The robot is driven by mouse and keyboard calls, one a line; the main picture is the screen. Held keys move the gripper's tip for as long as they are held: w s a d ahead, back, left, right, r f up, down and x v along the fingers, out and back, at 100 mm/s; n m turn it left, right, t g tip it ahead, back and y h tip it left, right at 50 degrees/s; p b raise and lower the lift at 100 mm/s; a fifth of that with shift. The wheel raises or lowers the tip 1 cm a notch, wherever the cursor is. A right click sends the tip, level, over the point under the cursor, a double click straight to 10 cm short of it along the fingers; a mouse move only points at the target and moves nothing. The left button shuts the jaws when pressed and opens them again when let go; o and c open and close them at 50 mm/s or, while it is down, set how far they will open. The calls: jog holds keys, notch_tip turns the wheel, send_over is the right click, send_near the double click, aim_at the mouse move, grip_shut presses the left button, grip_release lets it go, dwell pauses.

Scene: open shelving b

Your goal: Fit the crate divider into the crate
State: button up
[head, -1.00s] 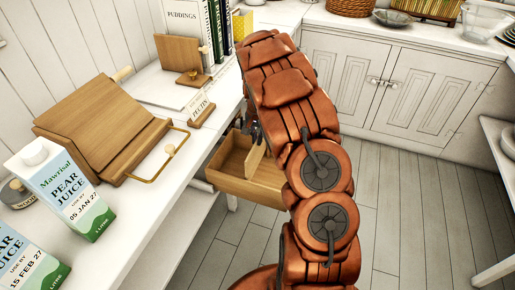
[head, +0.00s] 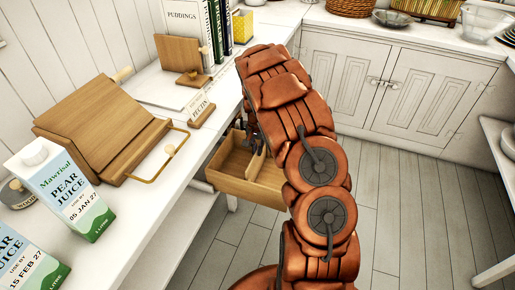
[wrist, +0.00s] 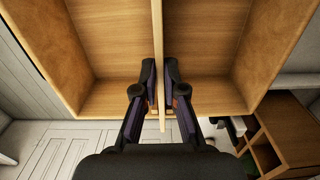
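The crate (head: 238,187) is an open wooden box beside the white counter, partly hidden by my arm in the head view. In the wrist view the crate (wrist: 62,50) fills the upper half, its floor visible on both sides of the divider. The crate divider (wrist: 157,40) is a thin wooden board seen edge-on, running down the middle of the crate; its near end shows over the crate's near wall. My gripper (wrist: 160,75) has one finger on each side of the divider, closed on it. In the head view the divider (head: 257,163) stands between two compartments. Whether it is fully seated I cannot tell.
The counter (head: 150,225) runs along the left with a wooden bread box (head: 95,125), juice cartons (head: 65,190), a pectin sign (head: 203,108) and books (head: 215,25). White cupboards (head: 400,95) stand at the back. The floor (head: 400,225) to the right is clear.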

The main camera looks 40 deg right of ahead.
jog(key=o, duration=0.4)
jog(key=shift+r, duration=0.1)
notch_tip(320, 180, up, 12)
jog(key=s+a+r+n, duration=0.3)
jog(key=s+a+r, duration=0.4)
jog(key=s+a, duration=0.25)
jog(key=s+a+n+g, duration=0.1)
jog(key=s+a+n, duration=0.1)
jog(key=s+a, duration=0.3)
jog(key=s+a+r+n+g, duration=0.1)
jog(key=s+a+n, duration=0.2)
jog(key=s, duration=1.1)
jog(key=s+a+r+n+g, duration=0.1)
jog(key=s+a+n, duration=0.2)
jog(key=s+a, duration=0.3)
jog(key=shift+s+a, duration=0.15)
jog(key=shift+s, duration=0.75)
jog(key=shift+s+a, duration=0.15)
jog(key=shift+s, duration=0.75)
jog(key=shift+r, duration=0.1)
